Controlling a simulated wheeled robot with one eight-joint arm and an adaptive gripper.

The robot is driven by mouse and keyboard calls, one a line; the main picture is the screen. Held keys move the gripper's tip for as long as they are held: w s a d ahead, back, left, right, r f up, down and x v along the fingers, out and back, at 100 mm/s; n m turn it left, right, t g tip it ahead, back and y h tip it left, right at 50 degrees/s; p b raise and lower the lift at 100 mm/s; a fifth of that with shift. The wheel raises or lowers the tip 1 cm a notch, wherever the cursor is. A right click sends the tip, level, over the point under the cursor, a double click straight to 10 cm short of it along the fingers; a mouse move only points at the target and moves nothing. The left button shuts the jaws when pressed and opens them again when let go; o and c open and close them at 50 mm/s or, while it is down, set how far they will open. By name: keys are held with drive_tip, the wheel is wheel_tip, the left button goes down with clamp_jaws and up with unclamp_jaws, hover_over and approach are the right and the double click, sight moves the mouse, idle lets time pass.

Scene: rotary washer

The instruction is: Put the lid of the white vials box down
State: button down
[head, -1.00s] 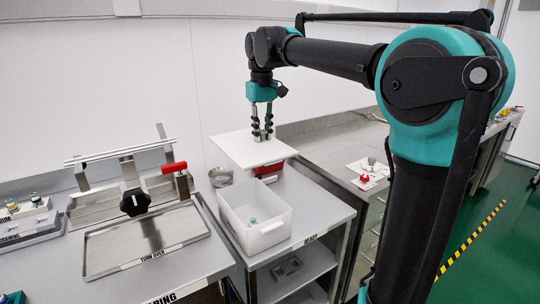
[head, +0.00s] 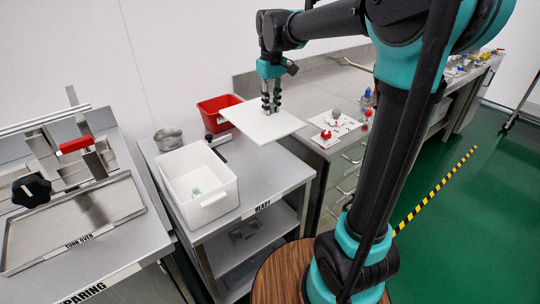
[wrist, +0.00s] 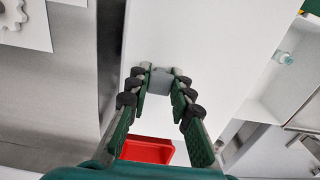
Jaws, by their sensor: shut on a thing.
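The lid is a flat white square plate (head: 262,124) in the head view, held up level above the right part of the grey table marked READY. My gripper (head: 270,106) is shut on the lid's small grey handle (wrist: 158,80), and the plate hangs below the fingers. The white vials box (head: 199,185) stands open on the table to the left of the lid.
A red bin (head: 218,112) stands behind the box, partly hidden by the lid. A grey metal cup (head: 168,138) and a black-handled tool (head: 218,141) lie nearby. The turn-over tray (head: 75,225) is at left. The tabletop right of the box is bare.

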wheel_tip(320, 180, down, 18)
drive_tip(key=shift+f, duration=0.15)
idle(0.3)
drive_tip(key=c, duration=1.3)
unclamp_jaws()
drive_tip(key=shift+f, duration=0.1)
drive_tip(key=shift+c, duration=0.2)
wheel_tip(320, 180, up, 12)
drive_tip(key=s+d+f+m+t, duration=0.2)
drive_tip(key=s+d+f+m, duration=0.1)
drive_tip(key=s+d+f, duration=0.4)
drive_tip(key=s+d+f+m+t, duration=0.2)
drive_tip(key=s+d+f, duration=0.5)
drive_tip(key=s, duration=0.6)
drive_tip(key=shift+m, duration=0.9)
